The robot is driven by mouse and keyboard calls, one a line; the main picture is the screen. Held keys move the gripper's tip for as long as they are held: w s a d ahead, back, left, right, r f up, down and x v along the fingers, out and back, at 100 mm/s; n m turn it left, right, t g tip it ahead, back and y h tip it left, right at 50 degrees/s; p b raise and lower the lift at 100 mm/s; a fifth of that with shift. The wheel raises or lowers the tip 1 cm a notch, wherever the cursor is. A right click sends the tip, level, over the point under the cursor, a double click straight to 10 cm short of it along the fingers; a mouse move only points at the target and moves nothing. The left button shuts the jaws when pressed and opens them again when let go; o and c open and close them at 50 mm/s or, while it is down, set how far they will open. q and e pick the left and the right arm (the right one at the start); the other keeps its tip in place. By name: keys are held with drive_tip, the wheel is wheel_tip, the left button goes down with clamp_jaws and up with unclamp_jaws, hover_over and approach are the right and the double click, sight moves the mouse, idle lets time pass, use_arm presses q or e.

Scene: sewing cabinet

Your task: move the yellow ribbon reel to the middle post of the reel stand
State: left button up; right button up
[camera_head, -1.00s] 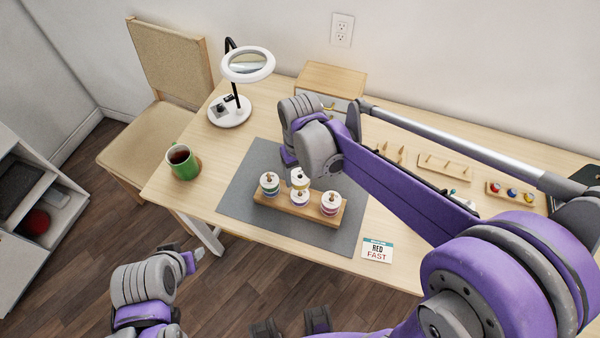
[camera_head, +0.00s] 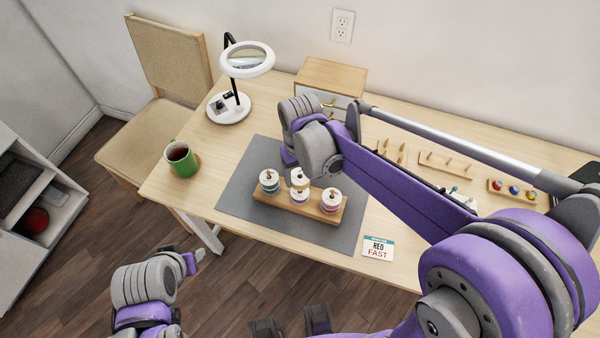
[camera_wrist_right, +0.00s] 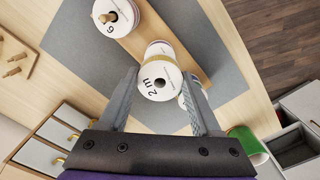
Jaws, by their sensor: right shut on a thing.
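The reel stand (camera_head: 318,214) is a wooden bar bearing a green-banded reel (camera_head: 269,181) at left, a pale reel (camera_head: 300,197) in the middle and a pink-banded reel (camera_head: 331,201) at right. The yellow reel (camera_head: 299,179) shows just behind and above the middle reel. My right gripper (camera_wrist_right: 160,82) is shut on the yellow reel, whose white face reads "2 m" in the wrist view. Whether it touches the middle reel is unclear. In the head view the right wrist hides most of the fingers. My left gripper (camera_head: 197,258) is low, off the table; its jaws are unclear.
The stand lies on a grey mat (camera_head: 240,195). A green mug (camera_head: 183,160) and a magnifier lamp (camera_head: 230,112) are at left, a small drawer box (camera_head: 330,78) behind. A label card (camera_head: 377,248) is near the front edge; peg racks (camera_head: 446,166) are at right.

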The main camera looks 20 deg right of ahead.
drive_tip(key=shift+f+b, duration=0.4)
drive_tip(key=shift+f, duration=0.3)
drive_tip(key=o, duration=1.4)
wheel_tip(320, 180, up, 11)
drive_tip(key=shift+p, duration=0.45)
drive_tip(key=shift+f, duration=0.1)
